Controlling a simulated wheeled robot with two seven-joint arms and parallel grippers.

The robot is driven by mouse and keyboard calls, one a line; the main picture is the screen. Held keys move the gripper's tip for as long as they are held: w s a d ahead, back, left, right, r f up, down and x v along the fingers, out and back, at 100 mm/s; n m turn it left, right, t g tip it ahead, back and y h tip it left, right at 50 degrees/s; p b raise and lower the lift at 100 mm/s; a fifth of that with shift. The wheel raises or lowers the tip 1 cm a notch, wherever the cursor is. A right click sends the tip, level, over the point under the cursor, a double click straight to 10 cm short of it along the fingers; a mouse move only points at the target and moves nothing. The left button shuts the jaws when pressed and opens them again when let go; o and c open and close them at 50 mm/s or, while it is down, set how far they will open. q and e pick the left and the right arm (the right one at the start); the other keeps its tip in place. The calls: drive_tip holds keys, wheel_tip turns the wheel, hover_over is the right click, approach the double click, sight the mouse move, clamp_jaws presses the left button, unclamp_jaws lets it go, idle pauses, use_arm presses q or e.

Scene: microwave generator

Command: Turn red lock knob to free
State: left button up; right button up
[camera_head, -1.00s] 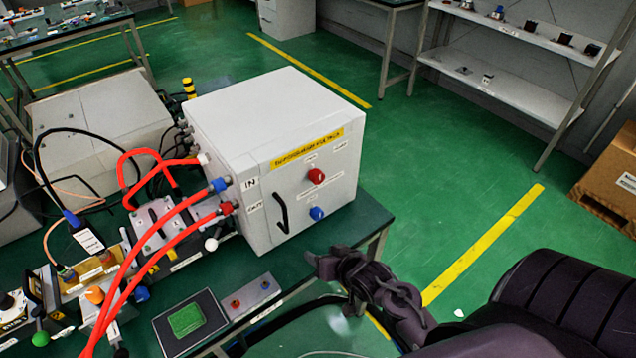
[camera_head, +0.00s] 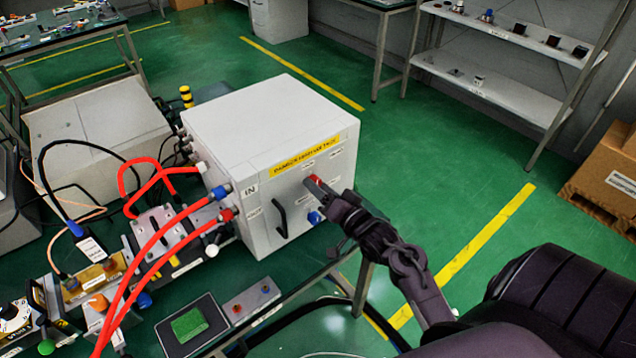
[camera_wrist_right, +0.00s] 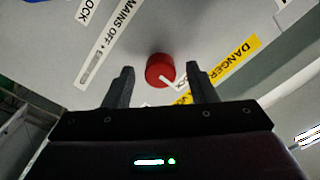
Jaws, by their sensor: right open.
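The red lock knob (camera_head: 315,181) is on the front face of the white box (camera_head: 262,135), partly hidden by my right gripper in the head view. In the right wrist view the red knob (camera_wrist_right: 160,70) shows whole, with a pale pointer mark. My right gripper (camera_head: 318,186) is at the box front. Its two open fingers (camera_wrist_right: 159,88) stand on either side of the knob in the picture, with gaps on both sides. I cannot tell how deep they reach around it. A blue knob (camera_head: 315,217) sits below the red one. My left gripper is not in view.
A black handle (camera_head: 280,217) is on the box front, left of the knobs. Red hoses (camera_head: 172,243) run into the box's left side. A yellow danger label (camera_head: 305,157) lies above the knobs. Green floor (camera_head: 440,215) is free to the right.

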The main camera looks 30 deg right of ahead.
drive_tip(key=shift+w, duration=0.55)
drive_tip(key=shift+c, duration=0.2)
drive_tip(key=c, duration=0.9)
drive_tip(key=shift+c, duration=0.2)
drive_tip(key=shift+n, duration=0.3)
drive_tip(key=n, duration=1.7)
drive_tip(key=shift+n+b, duration=0.3)
